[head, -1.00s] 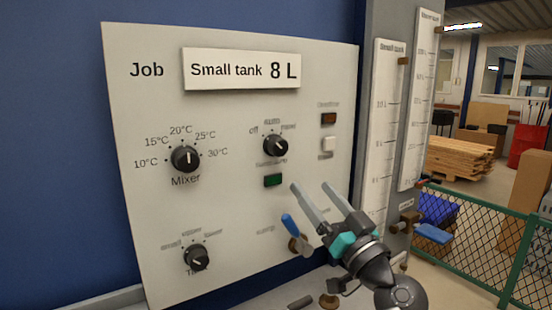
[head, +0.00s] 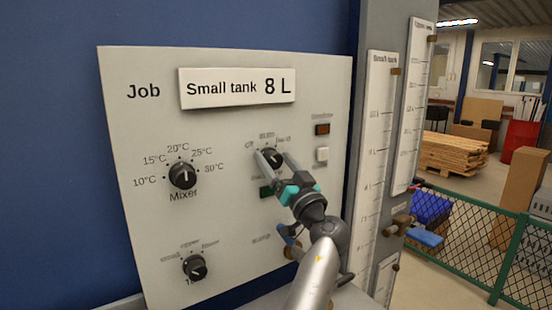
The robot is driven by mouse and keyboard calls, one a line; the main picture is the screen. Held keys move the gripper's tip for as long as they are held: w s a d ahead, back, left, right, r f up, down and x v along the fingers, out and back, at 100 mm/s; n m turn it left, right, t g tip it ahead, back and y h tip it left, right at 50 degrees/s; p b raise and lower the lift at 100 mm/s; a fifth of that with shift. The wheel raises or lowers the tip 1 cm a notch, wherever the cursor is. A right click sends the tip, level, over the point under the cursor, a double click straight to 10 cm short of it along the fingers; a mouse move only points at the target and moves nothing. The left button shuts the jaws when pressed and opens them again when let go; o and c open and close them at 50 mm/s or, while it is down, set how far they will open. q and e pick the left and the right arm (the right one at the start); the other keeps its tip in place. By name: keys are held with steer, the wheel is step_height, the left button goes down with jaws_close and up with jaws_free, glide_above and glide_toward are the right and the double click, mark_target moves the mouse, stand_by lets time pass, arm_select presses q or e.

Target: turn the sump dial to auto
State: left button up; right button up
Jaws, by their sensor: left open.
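The sump dial (head: 272,158) is a round black knob at the upper right of the pale panel, with small blurred labels above it that seem to include off and auto. My left gripper (head: 273,155) is in front of it, open, with one finger on each side of the knob. I cannot tell whether the fingers touch it. The knob's pointer is too small and too covered to read. My right gripper is not in view.
The mixer dial (head: 183,175) and a lower dial (head: 195,267) are on the panel's left. A green button (head: 266,192) and a blue-handled lever (head: 289,236), partly covered, are near my arm.

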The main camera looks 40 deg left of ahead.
arm_select(q)
steer(key=shift+c, duration=0.3)
jaws_close()
stand_by(0.4)
steer(key=shift+m, duration=0.5)
steer(key=m+t+h+p, duration=0.1)
steer(key=m+t+p, duration=0.1)
steer(key=m, duration=0.1)
steer(key=shift+r+m, duration=0.1)
steer(key=shift+m, duration=0.3)
steer(key=m+t+h+p, duration=0.1)
steer(key=m+h+p, duration=0.1)
steer(key=m+p, duration=0.1)
steer(key=shift+m, duration=0.7)
steer(key=shift+m+t+h+p, duration=0.4)
steer(key=shift+m+h+p, duration=0.2)
steer(key=shift+m+p, duration=0.9)
